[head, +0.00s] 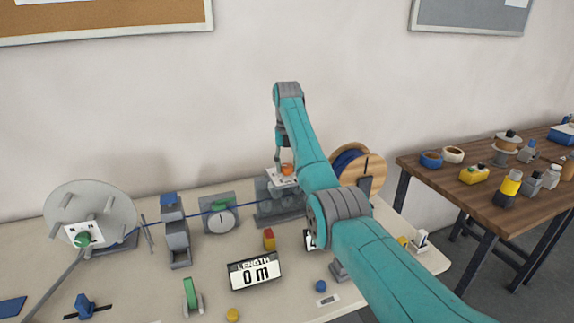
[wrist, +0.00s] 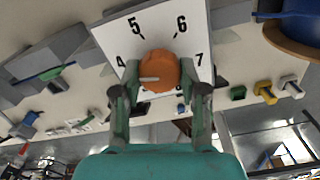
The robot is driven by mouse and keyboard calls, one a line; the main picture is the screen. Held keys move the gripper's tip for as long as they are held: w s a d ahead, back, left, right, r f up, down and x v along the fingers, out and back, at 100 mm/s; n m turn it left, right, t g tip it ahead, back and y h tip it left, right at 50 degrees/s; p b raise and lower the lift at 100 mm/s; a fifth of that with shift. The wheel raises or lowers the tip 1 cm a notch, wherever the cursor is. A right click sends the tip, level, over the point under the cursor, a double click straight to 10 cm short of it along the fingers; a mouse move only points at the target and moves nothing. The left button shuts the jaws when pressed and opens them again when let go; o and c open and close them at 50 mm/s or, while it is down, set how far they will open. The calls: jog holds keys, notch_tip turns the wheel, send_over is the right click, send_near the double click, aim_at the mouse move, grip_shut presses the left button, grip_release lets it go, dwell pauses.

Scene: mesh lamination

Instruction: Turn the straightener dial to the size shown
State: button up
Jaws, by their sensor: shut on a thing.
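The orange straightener dial (wrist: 158,70) sits on a white number plate (wrist: 112,36) in the wrist view. The plate shows 4, 5, 6 and 7; lower numbers are partly hidden by my fingers. A white pointer line on the dial points left, a little below the 4. My gripper (wrist: 159,90) is shut on the dial, one finger on each side. In the head view the dial (head: 287,169) and plate (head: 276,179) show small at the back of the bench, below my gripper (head: 284,160).
A wooden spool (head: 376,170) stands close right of the dial, partly behind my arm. A round gauge (head: 221,219), grey stand (head: 178,240) and large grey reel (head: 85,200) stand left. Small blocks lie at the front. A brown table (head: 480,190) is at right.

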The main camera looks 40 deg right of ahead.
jog(key=o, duration=1.1)
jog(key=shift+o, duration=0.2)
jog(key=shift+m, duration=0.3)
